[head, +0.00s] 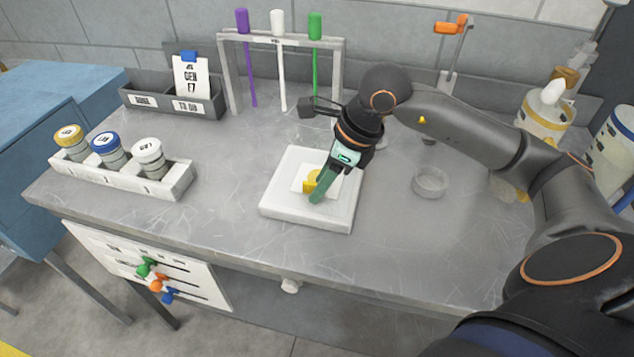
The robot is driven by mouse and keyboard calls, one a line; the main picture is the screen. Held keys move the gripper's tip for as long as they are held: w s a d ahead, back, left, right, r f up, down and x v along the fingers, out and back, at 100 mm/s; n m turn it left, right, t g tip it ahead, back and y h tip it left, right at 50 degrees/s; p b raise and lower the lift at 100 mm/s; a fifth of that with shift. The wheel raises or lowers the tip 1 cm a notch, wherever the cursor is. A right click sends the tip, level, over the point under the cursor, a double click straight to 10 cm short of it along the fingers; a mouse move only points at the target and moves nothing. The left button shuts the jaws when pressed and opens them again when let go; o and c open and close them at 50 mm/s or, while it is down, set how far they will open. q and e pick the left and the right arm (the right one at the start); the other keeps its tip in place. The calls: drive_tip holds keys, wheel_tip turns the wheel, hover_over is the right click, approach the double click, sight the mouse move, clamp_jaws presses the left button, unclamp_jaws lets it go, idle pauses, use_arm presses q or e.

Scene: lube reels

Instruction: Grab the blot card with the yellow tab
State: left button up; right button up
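The blot card with the yellow tab (311,182) lies on a square white pad (283,202) in the middle of the bench. Part of the card is hidden behind my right gripper. My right gripper (318,193) points down at the card, its green fingers overlapping the yellow tab in the picture. I see mainly one finger, so I cannot tell whether it is shut on the tab. My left gripper is not in view.
A card with a blue tab (190,80) stands in a grey two-part tray (150,101). A rack (285,41) holds purple, white and green tools. Lidded jars sit in a white holder (176,181) at left. A clear dish (430,182) is to the right.

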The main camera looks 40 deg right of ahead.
clamp_jaws()
drive_tip(key=shift+r, duration=0.1)
idle(0.5)
